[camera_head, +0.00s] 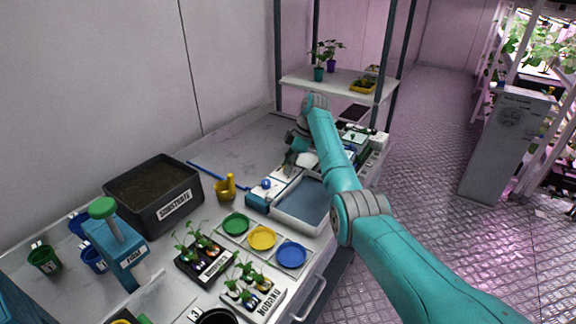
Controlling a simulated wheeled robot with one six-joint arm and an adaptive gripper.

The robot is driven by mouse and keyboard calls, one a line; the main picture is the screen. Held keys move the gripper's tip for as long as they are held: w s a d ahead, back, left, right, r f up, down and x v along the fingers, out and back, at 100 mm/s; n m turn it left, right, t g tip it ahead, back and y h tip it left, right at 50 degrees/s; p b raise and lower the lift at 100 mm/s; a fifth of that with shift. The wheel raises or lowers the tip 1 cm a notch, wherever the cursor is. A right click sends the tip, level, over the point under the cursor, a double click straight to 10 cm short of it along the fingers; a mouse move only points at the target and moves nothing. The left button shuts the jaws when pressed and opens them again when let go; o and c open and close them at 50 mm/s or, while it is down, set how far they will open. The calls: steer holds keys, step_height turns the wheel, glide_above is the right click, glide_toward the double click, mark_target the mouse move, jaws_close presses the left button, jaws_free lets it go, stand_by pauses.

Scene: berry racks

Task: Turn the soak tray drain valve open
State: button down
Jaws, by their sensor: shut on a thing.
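The soak tray (281,217) is a white tray with a grey-blue inside, near the front edge of the bench in the head view. My arm reaches over the bench from the lower right. My gripper (288,163) points down just behind the soak tray, near white equipment. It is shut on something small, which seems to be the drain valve. The valve is too small and too covered by the gripper to make out, so its turn angle cannot be told.
A blue ball-topped part (266,183) and a yellow cup (226,187) stand left of the tray. Green, yellow and blue dishes (262,238) and potted seedlings lie in front. A black substrate bin (155,195) stands at the left. A shelf (340,83) with plants rises behind.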

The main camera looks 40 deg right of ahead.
steer(key=shift+n, duration=0.4)
steer(key=c, duration=1)
jaws_free()
steer(key=shift+o, duration=0.2)
steer(key=shift+d+r, duration=0.1)
steer(key=v, duration=1.1)
steer(key=shift+d+r, duration=0.2)
steer(key=shift+r, duration=0.15)
steer(key=shift+w, duration=0.1)
